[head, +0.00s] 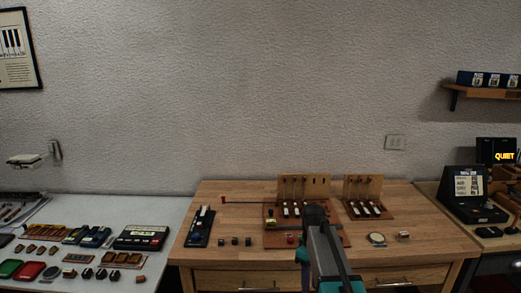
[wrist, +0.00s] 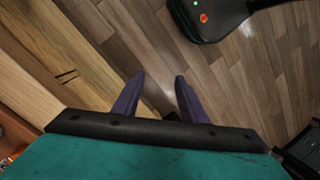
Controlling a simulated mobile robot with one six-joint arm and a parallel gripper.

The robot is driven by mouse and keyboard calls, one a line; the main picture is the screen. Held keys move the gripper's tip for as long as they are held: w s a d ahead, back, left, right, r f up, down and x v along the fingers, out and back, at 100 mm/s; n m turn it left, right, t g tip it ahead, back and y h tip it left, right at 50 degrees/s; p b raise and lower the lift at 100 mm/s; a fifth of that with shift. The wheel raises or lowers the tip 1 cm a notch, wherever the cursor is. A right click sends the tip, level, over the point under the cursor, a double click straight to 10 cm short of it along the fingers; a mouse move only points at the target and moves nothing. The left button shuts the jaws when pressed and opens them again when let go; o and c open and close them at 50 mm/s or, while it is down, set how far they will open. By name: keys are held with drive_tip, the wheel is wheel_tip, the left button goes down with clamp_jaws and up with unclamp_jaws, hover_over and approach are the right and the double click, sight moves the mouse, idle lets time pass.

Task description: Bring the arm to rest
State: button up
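My arm reaches in from the bottom of the head view, in front of the wooden workbench (head: 225,258). My gripper's fingers do not show clearly in the head view. In the wrist view my gripper (wrist: 160,85) has its two dark purple fingers apart, with nothing between them. Beyond them the wrist view shows the wood-plank floor (wrist: 170,40). A pale wooden surface (wrist: 40,50) lies at the left of the wrist view.
Two piano-key action models, a larger one (head: 272,238) and a smaller one (head: 384,213), stand on the bench. A black-and-white key piece (head: 200,227) lies at its left. A white table (head: 170,205) with several small parts adjoins left. A black case (head: 466,210) stands right.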

drive_tip(key=s+f+m+g, duration=0.2)
drive_tip(key=s+f+m, duration=0.7)
drive_tip(key=s+f, duration=2.7)
drive_tip(key=shift+s+f+g, duration=0.15)
drive_tip(key=shift+s+g, duration=0.25)
drive_tip(key=shift+s, duration=0.25)
idle(0.4)
